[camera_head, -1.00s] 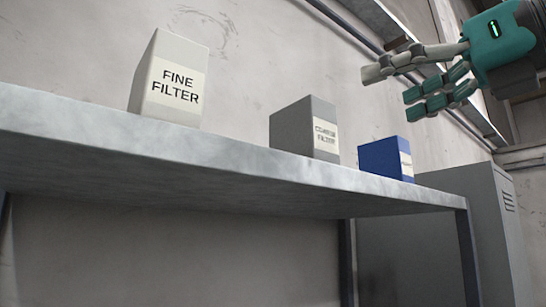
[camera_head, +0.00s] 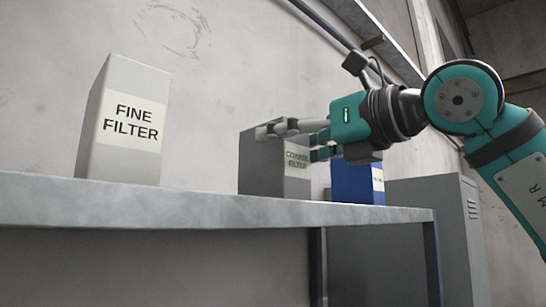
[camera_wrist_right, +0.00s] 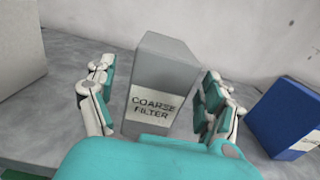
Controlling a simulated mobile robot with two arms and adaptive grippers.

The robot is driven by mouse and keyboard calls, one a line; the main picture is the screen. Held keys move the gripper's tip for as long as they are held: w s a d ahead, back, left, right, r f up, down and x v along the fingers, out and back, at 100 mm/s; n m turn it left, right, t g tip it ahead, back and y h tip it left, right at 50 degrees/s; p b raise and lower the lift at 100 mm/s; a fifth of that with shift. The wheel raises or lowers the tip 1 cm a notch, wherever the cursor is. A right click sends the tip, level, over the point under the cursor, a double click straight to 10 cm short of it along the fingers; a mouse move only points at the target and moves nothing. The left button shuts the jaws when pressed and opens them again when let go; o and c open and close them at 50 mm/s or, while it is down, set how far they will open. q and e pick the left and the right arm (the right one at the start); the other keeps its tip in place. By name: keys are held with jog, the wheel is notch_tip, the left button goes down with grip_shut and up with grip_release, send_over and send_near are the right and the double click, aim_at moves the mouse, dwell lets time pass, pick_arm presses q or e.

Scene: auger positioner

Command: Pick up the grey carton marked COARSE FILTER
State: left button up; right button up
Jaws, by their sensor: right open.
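The grey carton marked COARSE FILTER (camera_head: 262,174) stands upright on the shelf, between a white carton and a blue one. My right gripper (camera_head: 290,140) is at its front, and its fingers cover part of the carton's upper face in the head view. In the right wrist view the grey carton (camera_wrist_right: 157,85) stands between the spread fingers of my right gripper (camera_wrist_right: 155,100). The gripper is open, with a gap showing between the carton and the fingers on both sides. My left gripper is in neither view.
The white carton marked FINE FILTER (camera_head: 125,130) stands to the left on the grey shelf (camera_head: 150,205). The blue carton (camera_head: 352,184) stands close on the right, near the right fingers in the right wrist view (camera_wrist_right: 288,115). A grey cabinet (camera_head: 430,240) is beyond the shelf's right end.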

jog(key=p+x, duration=0.3)
jog(key=x, duration=0.1)
jog(key=shift+w+a+r, duration=0.15)
jog(key=shift+w+a, duration=0.05)
jog(key=shift+w, duration=0.1)
jog(key=shift+w+a, duration=0.1)
jog(key=shift+a, duration=0.05)
jog(key=shift+c, duration=0.6)
jog(key=shift+s+d, duration=0.2)
jog(key=shift+d, duration=0.05)
jog(key=c, duration=0.5)
jog(key=shift+a, duration=0.1)
jog(key=c, duration=0.8)
